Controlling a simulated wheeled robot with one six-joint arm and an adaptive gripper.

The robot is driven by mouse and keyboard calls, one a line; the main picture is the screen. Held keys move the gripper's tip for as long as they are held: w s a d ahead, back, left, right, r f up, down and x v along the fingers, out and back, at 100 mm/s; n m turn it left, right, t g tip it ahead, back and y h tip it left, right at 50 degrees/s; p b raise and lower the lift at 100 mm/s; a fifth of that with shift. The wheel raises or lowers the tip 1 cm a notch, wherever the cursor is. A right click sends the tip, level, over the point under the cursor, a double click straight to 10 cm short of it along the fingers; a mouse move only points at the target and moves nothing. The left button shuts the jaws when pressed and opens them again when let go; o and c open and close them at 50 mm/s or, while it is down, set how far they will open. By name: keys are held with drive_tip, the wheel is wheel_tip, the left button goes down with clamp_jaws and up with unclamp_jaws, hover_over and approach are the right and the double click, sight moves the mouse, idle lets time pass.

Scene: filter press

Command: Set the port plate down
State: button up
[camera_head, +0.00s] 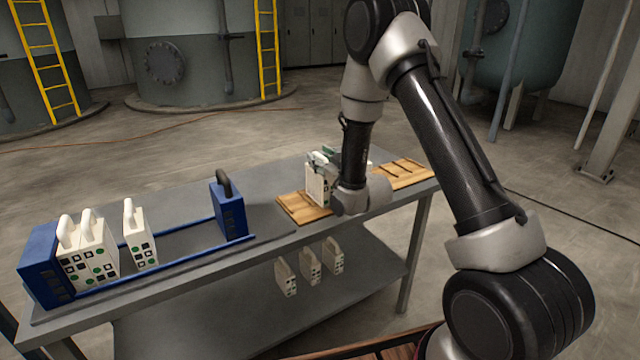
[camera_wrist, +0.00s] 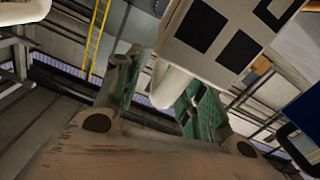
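The white port plate (camera_head: 317,185) is upright at the wooden board (camera_head: 292,206) on the bench; its lower edge appears to meet the board. In the wrist view the plate (camera_wrist: 222,32) shows black squares, and its white handle (camera_wrist: 170,85) comes down towards my gripper (camera_wrist: 160,95). The two fingers with green pads stand apart on either side of the handle. A gap shows between the left finger and the handle, while the handle overlaps the right finger. In the head view my arm partly hides the gripper.
A blue rack (camera_head: 185,259) at the left holds several white plates (camera_head: 90,250); its blue end plate (camera_head: 229,211) has a black handle. Another wooden board (camera_head: 408,172) lies right of my wrist. More white plates (camera_head: 310,266) stand on the lower shelf. Bare bench (camera_head: 262,228) separates rack and board.

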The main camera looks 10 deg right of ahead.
clamp_jaws()
drive_tip(key=shift+r, duration=0.1)
